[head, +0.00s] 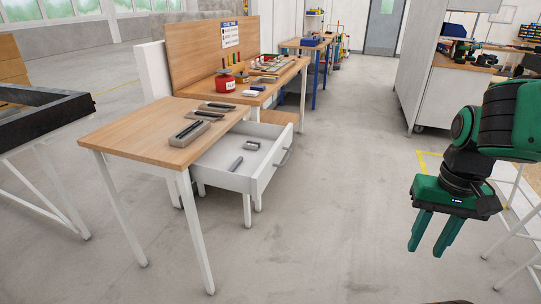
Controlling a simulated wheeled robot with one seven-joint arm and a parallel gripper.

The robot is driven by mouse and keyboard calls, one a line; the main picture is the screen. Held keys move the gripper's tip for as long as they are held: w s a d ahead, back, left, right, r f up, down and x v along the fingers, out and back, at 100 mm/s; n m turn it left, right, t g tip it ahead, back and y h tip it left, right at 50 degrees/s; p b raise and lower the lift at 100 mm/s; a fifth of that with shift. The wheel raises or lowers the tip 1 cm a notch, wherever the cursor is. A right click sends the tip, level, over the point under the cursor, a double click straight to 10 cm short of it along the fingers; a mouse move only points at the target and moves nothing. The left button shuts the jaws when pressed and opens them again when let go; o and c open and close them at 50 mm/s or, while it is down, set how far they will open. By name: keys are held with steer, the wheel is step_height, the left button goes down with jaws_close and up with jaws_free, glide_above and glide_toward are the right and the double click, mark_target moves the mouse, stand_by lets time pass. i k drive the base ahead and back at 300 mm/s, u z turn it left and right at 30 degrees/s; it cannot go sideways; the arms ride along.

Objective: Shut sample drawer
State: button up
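The sample drawer (250,184) is a white drawer pulled out from under a wooden-topped table (125,133) with white legs. Its front, with a grey bar handle (283,158), faces right. Two small grey pieces lie inside the drawer: one cylinder-like piece (236,164) and one smaller piece (252,145). My gripper (429,250) is green and hangs at the right, pointing down, well to the right of the drawer and apart from it. Its two fingers are apart with nothing visible between them.
Grey blocks (190,133) and a red tin (225,82) stand on the tabletops. A black-edged frame table (40,118) is at the left. A white cabinet (435,95) stands at the back right. The grey floor between the drawer and my gripper is clear.

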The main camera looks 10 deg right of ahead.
mark_target(252, 177)
steer(key=i, duration=0.9)
steer(key=z, duration=0.1)
